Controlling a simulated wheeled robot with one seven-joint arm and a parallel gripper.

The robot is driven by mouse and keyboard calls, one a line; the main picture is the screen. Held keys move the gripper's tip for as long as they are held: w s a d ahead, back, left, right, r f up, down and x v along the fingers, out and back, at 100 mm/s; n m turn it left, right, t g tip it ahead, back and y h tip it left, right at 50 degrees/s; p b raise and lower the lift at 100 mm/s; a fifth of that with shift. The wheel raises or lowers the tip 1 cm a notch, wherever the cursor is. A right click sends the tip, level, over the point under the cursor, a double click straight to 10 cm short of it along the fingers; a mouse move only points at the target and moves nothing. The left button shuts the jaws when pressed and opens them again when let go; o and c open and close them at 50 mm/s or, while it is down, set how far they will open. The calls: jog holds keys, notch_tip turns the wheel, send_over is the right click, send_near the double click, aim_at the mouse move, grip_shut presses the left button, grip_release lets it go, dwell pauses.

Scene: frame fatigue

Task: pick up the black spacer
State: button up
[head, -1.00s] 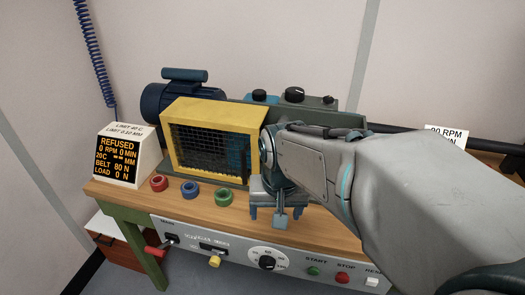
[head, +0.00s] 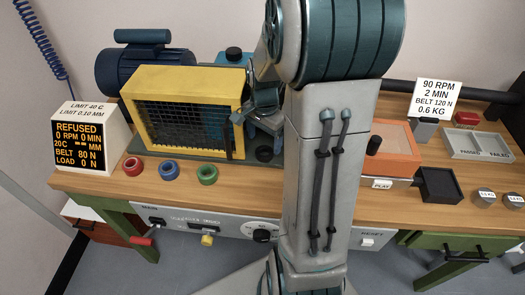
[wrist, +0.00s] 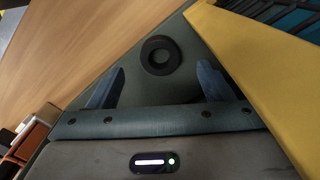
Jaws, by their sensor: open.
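The black spacer (wrist: 161,55) is a flat ring lying on the grey-green machine base (wrist: 190,30), right of the yellow guard in the head view. It also shows in the head view (head: 264,154), close to my forearm. My gripper (wrist: 161,76) is open, with one blue-grey finger to each side of the spacer's line in the wrist view. The spacer lies beyond the fingertips and nothing is between the jaws. In the head view my gripper (head: 256,118) is partly hidden by my arm, above and behind the spacer.
The yellow mesh guard (head: 183,82) stands close beside the gripper. Red (head: 133,166), blue (head: 169,169) and green (head: 207,175) rings lie along the bench front. An orange box (head: 400,150) and black tray (head: 438,185) are right of my arm.

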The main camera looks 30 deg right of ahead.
aim_at(264, 148)
jog(key=shift+d+f, duration=0.1)
jog(key=shift+f, duration=2.3)
jog(key=c, duration=1.1)
jog(key=shift+r, duration=0.15)
jog(key=shift+r, duration=0.55)
notch_tip(264, 148, up, 2)
jog(key=shift+w+r, duration=0.1)
jog(key=shift+r, duration=0.1)
jog(key=s+b, duration=0.1)
jog(key=s, duration=0.4)
jog(key=s+b, duration=0.1)
jog(key=s, duration=0.5)
jog(key=s+d+b, duration=0.1)
jog(key=s, duration=0.4)
jog(key=shift+s+f, duration=0.15)
jog(key=shift+f, duration=0.1)
jog(key=shift+s+r+b, duration=0.1)
jog(key=shift+s+b, duration=0.4)
jog(key=shift+s, duration=0.2)
jog(key=shift+s+d, duration=0.1)
jog(key=shift+s, duration=0.05)
